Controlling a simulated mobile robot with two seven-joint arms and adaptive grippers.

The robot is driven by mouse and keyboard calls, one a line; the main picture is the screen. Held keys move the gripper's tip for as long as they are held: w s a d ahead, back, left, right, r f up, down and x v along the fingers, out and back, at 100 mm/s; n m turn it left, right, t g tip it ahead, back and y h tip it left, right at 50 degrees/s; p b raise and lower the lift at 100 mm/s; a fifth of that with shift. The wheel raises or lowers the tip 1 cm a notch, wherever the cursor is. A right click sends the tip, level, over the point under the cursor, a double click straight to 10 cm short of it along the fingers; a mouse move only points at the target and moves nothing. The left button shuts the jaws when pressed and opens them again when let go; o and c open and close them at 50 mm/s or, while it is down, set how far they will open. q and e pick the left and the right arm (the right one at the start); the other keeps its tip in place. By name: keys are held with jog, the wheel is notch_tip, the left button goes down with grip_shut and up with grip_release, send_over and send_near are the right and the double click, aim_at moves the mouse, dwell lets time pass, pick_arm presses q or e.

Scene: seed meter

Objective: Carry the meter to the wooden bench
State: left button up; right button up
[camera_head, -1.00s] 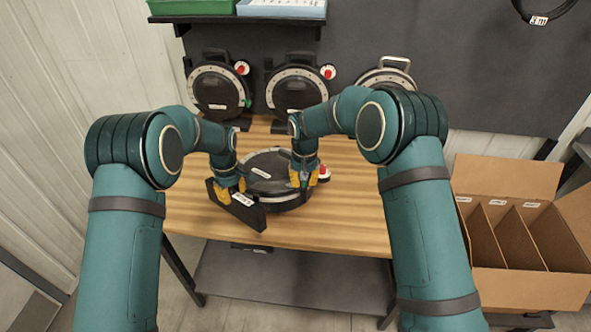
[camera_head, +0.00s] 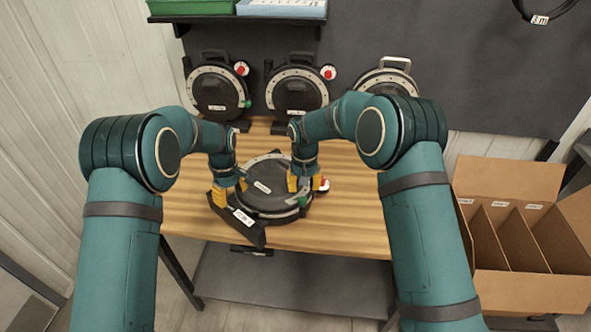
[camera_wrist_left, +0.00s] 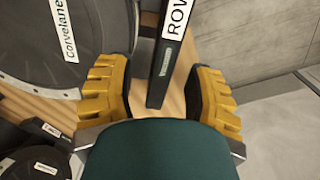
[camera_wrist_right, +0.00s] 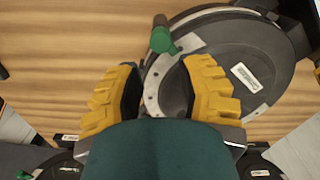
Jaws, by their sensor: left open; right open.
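A round black seed meter (camera_head: 262,178) with a pale scale rim lies flat on the wooden bench (camera_head: 350,205). Its black bar with a white label (camera_head: 243,217) reaches the bench's front edge. My left gripper (camera_head: 231,192) is open; the left wrist view shows the bar (camera_wrist_left: 168,75) between its parted fingers (camera_wrist_left: 160,92). My right gripper (camera_head: 305,186) is open at the meter's right side. In the right wrist view its fingers (camera_wrist_right: 160,92) straddle the meter's pale rim (camera_wrist_right: 152,88), near a green knob (camera_wrist_right: 161,40). Finger contact cannot be told.
Several similar meters stand upright along the back, at left (camera_head: 216,95), middle (camera_head: 297,92) and right (camera_head: 385,80). A shelf (camera_head: 235,19) with bins hangs above. A divided cardboard box (camera_head: 520,285) stands right of the bench. The bench's right part is clear.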

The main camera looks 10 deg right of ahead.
pick_arm(q)
notch_tip(320, 180, up, 11)
jog(key=shift+f, duration=0.2)
pick_arm(e)
notch_tip(320, 180, up, 12)
dwell(0.4)
pick_arm(q)
jog(key=shift+s, duration=0.1)
pick_arm(e)
jog(key=shift+s, duration=0.1)
